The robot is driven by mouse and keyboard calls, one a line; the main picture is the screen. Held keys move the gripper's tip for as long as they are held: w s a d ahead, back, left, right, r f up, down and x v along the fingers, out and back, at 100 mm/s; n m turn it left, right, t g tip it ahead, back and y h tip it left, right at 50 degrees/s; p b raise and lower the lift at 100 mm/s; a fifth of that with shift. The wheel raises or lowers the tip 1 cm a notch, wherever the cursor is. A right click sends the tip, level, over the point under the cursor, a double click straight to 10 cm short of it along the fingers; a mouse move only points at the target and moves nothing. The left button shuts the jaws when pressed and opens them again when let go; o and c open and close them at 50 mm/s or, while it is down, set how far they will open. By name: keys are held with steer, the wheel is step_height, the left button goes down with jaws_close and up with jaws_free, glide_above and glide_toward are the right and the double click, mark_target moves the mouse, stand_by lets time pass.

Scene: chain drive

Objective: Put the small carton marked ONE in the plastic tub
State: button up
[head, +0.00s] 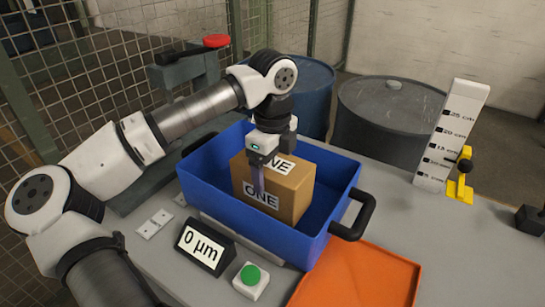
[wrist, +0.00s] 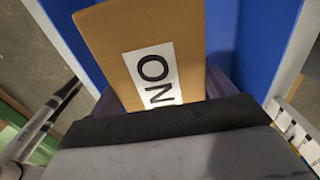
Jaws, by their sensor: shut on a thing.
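The small carton marked ONE (head: 290,195) is a brown box with white labels on its top and side. It is inside the blue plastic tub (head: 335,180), with its upper part above the rim. My gripper (head: 262,172) points down and is shut on the carton, one finger showing against the labelled side. In the wrist view the carton (wrist: 120,50) fills the space ahead of the gripper, and the blue tub wall (wrist: 285,40) shows beside it. The carton's underside is hidden, so I cannot tell whether it touches the tub floor.
The tub stands on a grey table, with a display reading 0 µm (head: 203,247) and a green button (head: 250,274) in front. An orange tray (head: 360,278) lies at front right. A height scale (head: 452,135) and yellow clamp (head: 461,178) stand at right. Drums (head: 390,118) are behind.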

steer(key=shift+f, duration=1.55)
steer(key=shift+f, duration=0.15)
steer(key=o, duration=2)
steer(key=shift+c, duration=0.2)
step_height(320, 180, up, 12)
steer(key=shift+r+b, duration=0.15)
steer(key=shift+b, duration=0.65)
